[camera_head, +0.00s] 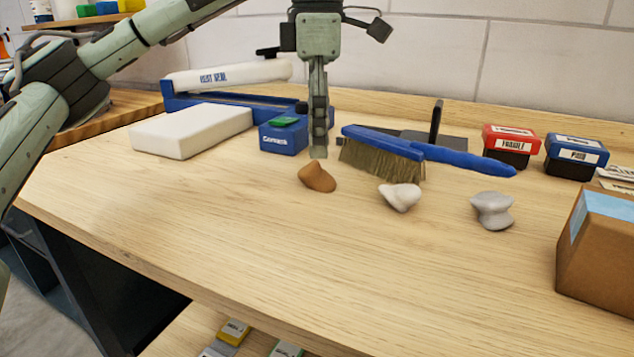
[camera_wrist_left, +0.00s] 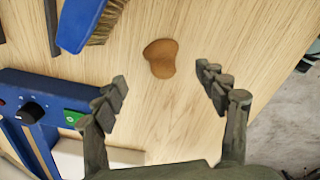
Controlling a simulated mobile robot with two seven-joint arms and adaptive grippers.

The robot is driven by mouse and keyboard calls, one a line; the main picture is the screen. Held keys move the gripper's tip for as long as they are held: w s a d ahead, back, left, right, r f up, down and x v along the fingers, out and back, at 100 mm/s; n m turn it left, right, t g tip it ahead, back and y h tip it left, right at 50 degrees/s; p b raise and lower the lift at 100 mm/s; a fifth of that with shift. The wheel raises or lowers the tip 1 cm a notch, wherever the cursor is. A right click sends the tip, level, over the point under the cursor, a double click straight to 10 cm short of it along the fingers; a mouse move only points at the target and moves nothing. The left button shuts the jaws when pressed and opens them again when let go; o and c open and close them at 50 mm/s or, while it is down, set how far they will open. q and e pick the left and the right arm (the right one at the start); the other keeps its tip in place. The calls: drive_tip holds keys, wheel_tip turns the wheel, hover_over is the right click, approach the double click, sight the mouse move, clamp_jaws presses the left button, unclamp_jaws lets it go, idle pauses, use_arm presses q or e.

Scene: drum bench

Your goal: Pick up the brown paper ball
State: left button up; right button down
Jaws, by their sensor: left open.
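The brown paper ball (camera_head: 318,177) lies on the wooden bench top, left of a white crumpled ball (camera_head: 400,196) and a grey one (camera_head: 492,210). My left gripper (camera_head: 318,153) points straight down, just behind and above the brown ball in the head view. In the left wrist view, the brown ball (camera_wrist_left: 160,58) lies ahead of and between the two spread fingers (camera_wrist_left: 165,88). The fingers are open and empty, apart from the ball. My right gripper is not in either view.
A blue brush (camera_head: 425,152) lies close behind the balls. Red (camera_head: 511,145) and blue (camera_head: 575,156) boxes and a cardboard box (camera_head: 600,245) stand at the right. The front bench is clear.

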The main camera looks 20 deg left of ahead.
sight(317, 162)
use_arm(q)
wheel_tip(317, 162, down, 4)
drive_tip(key=shift+s+f+b, duration=0.15)
drive_tip(key=shift+f+b, duration=0.05)
drive_tip(key=shift+b, duration=0.15)
drive_tip(key=shift+f, duration=0.45)
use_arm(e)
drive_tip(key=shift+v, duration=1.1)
use_arm(q)
drive_tip(key=shift+c, duration=0.5)
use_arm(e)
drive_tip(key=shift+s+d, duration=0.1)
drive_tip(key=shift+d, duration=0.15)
use_arm(q)
drive_tip(key=c, duration=0.8)
